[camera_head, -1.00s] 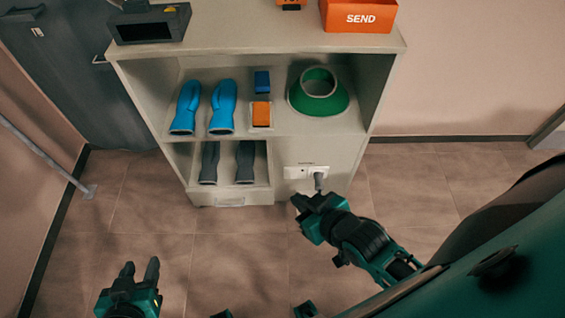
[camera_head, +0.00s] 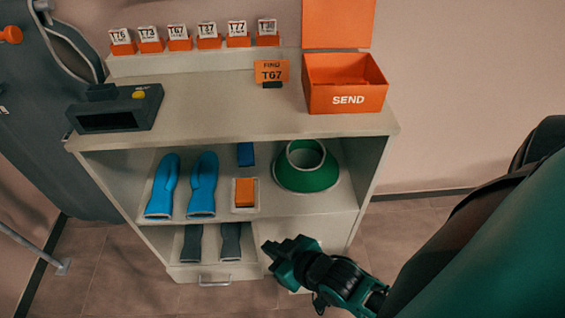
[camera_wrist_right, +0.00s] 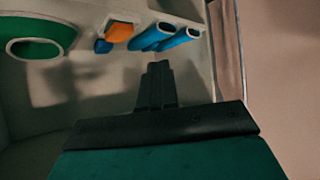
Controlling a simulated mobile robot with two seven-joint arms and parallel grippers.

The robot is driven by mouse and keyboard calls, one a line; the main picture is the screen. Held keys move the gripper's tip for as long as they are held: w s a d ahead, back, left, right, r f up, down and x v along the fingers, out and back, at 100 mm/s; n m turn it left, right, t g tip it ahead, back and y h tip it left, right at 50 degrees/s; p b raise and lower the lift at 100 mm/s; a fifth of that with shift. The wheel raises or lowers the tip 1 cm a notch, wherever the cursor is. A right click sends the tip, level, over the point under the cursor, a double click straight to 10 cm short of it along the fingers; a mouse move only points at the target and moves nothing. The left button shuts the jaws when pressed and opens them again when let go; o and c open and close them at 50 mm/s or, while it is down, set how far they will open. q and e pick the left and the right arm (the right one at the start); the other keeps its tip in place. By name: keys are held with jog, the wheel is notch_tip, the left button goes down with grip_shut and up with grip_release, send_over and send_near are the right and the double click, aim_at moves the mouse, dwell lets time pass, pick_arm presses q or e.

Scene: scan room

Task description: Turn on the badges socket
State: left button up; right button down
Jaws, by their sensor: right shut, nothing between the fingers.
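The badges socket does not show now; my right arm covers most of the shelf unit's lower right panel (camera_head: 338,229), where a white socket strip showed earlier. My right gripper (camera_head: 270,248) is shut and empty in front of the shelf unit's lower part, near the grey gloves. In the right wrist view its fingers (camera_wrist_right: 157,82) are together, with nothing between them. No socket can be made out in that view. My left gripper is out of view.
The shelf holds blue gloves (camera_head: 202,184), an orange block (camera_head: 244,192) and a green collar (camera_head: 307,177). On top stand a dark device (camera_head: 118,108), a FIND T67 sign (camera_head: 271,71), several badges (camera_head: 179,38) and an orange SEND box (camera_head: 346,99).

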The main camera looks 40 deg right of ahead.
pick_arm(q)
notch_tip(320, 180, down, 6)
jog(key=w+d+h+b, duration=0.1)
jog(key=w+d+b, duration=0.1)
jog(key=b, duration=0.8)
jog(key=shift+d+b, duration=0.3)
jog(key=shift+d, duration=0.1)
pick_arm(e)
jog(key=w+d+f+n+g+h, duration=0.1)
jog(key=d+f+n+g, duration=0.1)
jog(key=f, duration=0.8)
jog(key=w+d+f+n+g+h, duration=0.1)
jog(key=w+d+f+n+g, duration=0.1)
jog(key=f, duration=0.8)
jog(key=w+d+f+n+g+h, duration=0.1)
jog(key=f+n, duration=0.4)
jog(key=f, duration=0.6)
jog(key=d+g+h, duration=0.1)
jog(key=d+g, duration=0.1)
jog(key=shift+w+g, duration=0.3)
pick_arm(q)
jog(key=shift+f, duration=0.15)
pick_arm(e)
jog(key=shift+f, duration=0.1)
